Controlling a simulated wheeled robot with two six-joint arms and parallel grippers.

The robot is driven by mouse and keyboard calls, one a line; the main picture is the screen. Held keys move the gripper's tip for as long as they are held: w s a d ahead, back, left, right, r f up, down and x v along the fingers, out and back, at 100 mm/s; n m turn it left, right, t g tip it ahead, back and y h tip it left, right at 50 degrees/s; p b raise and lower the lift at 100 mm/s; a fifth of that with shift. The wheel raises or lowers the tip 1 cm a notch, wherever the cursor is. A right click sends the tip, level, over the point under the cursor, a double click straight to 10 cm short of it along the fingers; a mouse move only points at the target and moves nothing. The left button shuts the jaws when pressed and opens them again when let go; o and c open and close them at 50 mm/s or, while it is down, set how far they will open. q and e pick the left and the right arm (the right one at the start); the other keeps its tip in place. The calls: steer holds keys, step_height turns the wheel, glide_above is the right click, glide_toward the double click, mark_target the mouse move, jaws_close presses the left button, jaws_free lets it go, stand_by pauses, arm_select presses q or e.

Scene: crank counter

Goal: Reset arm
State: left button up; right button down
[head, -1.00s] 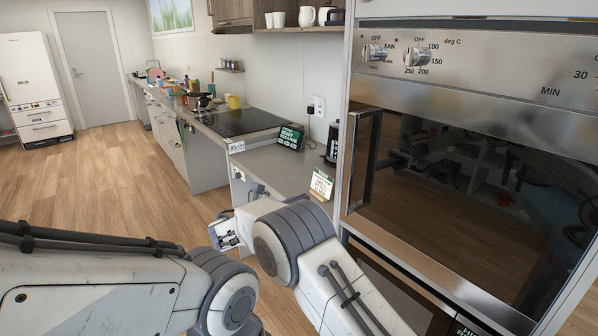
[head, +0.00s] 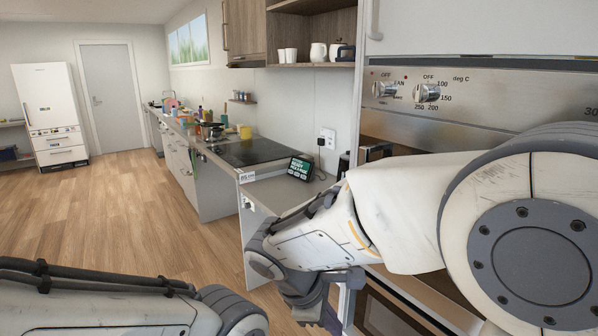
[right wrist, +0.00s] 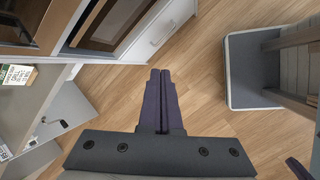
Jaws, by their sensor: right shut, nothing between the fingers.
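My right arm (head: 400,205) is raised across the right half of the head view, in front of the oven, with its wrist bent down. In the right wrist view my right gripper (right wrist: 160,75) is shut, its two dark purple fingers together with nothing between them, above the wooden floor. Only a purple part of this gripper shows at the bottom of the head view. My left arm (head: 90,305) lies along the lower left of the head view; its gripper is out of view.
The oven (head: 465,100) with its knobs is largely hidden behind my right arm. A counter (head: 275,192) carries a small dark display (head: 301,168); a black hob (head: 250,151) is behind. A grey-topped stool or chair (right wrist: 250,75) stands at right in the wrist view. Open floor (head: 120,215) lies left.

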steer(key=s+a+f+m+g+y, duration=0.1)
steer(key=s+m+y, duration=0.4)
steer(key=s, duration=1.3)
steer(key=shift+a+f+m+g+y, duration=0.2)
steer(key=shift+f+m+g+y, duration=0.35)
steer(key=shift+m, duration=0.75)
steer(key=shift+w+r, duration=0.1)
steer(key=shift+r, duration=0.1)
